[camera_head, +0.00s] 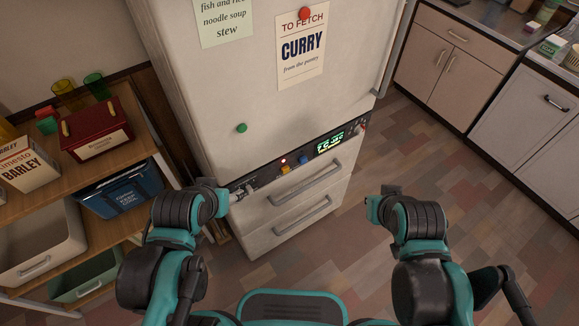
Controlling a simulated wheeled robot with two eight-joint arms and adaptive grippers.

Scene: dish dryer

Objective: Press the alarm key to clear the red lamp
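A dark control strip (262,176) runs across the fridge front above two drawers. A small lamp (283,161) on it glows pale red. Below the lamp is a yellow-orange key (286,169), and to the right a blue key (303,159). A lit green display (329,143) is farther right. I cannot read any label that tells which one is the alarm key. My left gripper (244,190) is at the strip's left end, left of the keys; contact and finger opening are unclear. My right gripper (390,190) is right of the fridge, mostly hidden behind its wrist.
Two drawer handles (306,184) stick out below the strip. A wooden shelf at left holds a red box (95,128), a blue bin (122,192) and a barley box (27,164). Counter cabinets (452,60) stand at right. The floor (440,170) between is clear.

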